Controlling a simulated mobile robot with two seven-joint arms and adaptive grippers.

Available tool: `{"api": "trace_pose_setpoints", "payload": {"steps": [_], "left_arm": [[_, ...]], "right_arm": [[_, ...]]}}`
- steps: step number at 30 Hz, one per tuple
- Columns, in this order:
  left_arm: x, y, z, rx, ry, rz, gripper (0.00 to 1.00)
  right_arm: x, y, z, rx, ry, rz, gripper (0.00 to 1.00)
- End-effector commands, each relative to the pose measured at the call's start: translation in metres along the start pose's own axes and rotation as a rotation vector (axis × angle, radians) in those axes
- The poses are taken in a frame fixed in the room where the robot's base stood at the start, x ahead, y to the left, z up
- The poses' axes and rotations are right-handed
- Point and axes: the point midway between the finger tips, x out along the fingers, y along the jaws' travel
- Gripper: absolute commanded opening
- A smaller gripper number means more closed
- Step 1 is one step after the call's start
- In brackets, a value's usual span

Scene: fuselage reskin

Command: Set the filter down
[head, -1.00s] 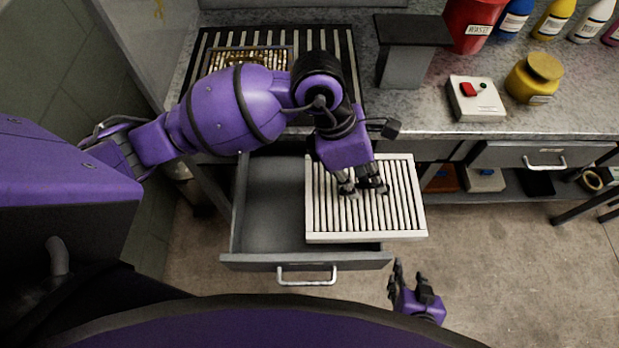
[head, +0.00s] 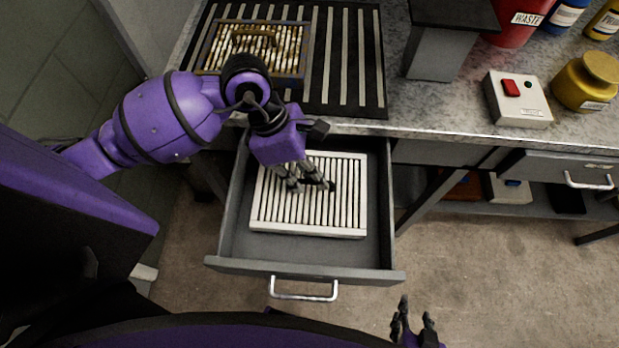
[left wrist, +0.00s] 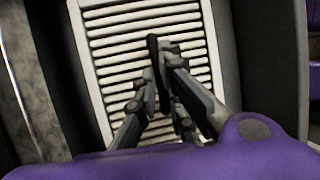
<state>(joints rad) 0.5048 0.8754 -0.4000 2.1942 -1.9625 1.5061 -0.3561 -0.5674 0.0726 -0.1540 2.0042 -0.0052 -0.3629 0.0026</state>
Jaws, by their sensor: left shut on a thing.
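A white slatted filter (head: 345,190) is inside the outline of the open grey drawer (head: 380,232) in the head view; I cannot tell whether it touches the drawer floor. My left gripper (head: 312,183) is over the filter's middle, shut on it.
A second, brownish framed filter (head: 290,40) lies on the black slatted rack (head: 355,85) on the bench. A switch box (head: 517,100) and a yellow jar (head: 588,82) stand to the right. The drawer handle (head: 303,293) juts out in front.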

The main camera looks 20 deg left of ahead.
Motion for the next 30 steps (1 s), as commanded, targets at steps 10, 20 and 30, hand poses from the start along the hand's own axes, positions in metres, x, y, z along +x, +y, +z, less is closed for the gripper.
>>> {"api": "trace_pose_setpoints", "payload": {"steps": [10,20,30], "left_arm": [[0.019,0.003,-0.007,-0.001,-0.001,-0.002,0.00],[0.021,0.003,-0.008,-0.001,0.000,-0.003,0.27],[0.015,0.003,-0.007,-0.001,0.000,-0.001,0.27]], "right_arm": [[0.005,0.000,0.020,-0.008,-0.032,-0.002,0.40],[0.008,-0.001,0.016,-0.010,-0.023,-0.004,0.40],[0.007,-0.001,0.015,-0.009,-0.022,-0.004,0.40]]}}
